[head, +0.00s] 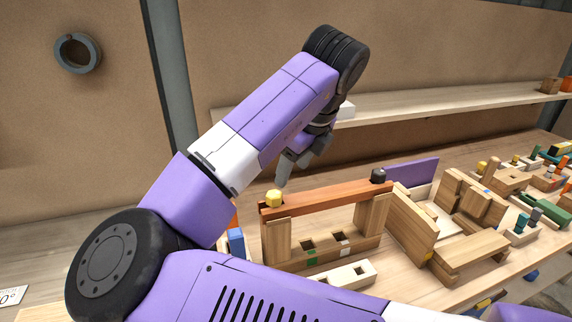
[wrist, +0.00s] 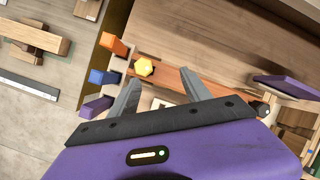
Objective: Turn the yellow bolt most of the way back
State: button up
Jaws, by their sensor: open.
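The yellow bolt (head: 274,198) has a hexagonal head and sits on top near the left end of a reddish-brown wooden bar (head: 325,197). A black bolt (head: 378,176) stands at the bar's right end. My gripper (head: 292,170) is open and empty, above and behind the bar, a little right of the yellow bolt. In the wrist view the yellow bolt (wrist: 144,67) shows just beyond my two grey fingers (wrist: 160,80), nearer the left finger and not touching it. The bar (wrist: 225,90) runs past the right finger.
Wooden posts (head: 277,243) hold up the bar. A purple panel (head: 411,171) stands right of it, with wooden blocks (head: 470,200) beyond. Orange and blue blocks (wrist: 103,76) stand left of the yellow bolt. A shelf (head: 430,105) runs along the back wall.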

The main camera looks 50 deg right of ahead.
aim_at(273, 193)
jog(key=shift+m+y, duration=0.3)
jog(key=shift+y, duration=0.3)
jog(key=shift+w+a+f+p, duration=0.1)
jog(key=shift+w+a+f, duration=0.35)
jog(key=shift+f, duration=0.6)
jog(key=shift+w+a+f+p, duration=0.15)
jog(key=shift+w+a+f, duration=0.1)
jog(key=shift+w+f, duration=0.65)
jog(key=shift+w+a+f+p, duration=0.1)
jog(key=shift+w+a+f, duration=0.25)
jog(key=shift+f, duration=0.9)
jog(key=shift+c, duration=0.3)
grip_shut()
jog(key=n+p, duration=0.1)
jog(key=n+y+p, duration=0.1)
jog(key=shift+d+r+n+p, duration=0.2)
jog(key=shift+r+n+p, duration=0.1)
jog(key=shift+r, duration=0.05)
jog(key=n+p, duration=0.1)
jog(key=p, duration=0.1)
jog(key=n+y+p, duration=0.1)
jog(key=n+p, duration=0.1)
jog(key=shift+r+n, duration=0.2)
jog(key=shift+n, duration=0.1)
jog(key=shift+n+g+y+p, duration=0.3)
jog(key=shift+n+y+p, duration=0.3)
jog(key=shift+p, duration=0.4)
jog(key=shift+w+f+n, duration=0.1)
jog(key=shift+f+n, duration=0.2)
jog(key=shift+f, duration=0.05)
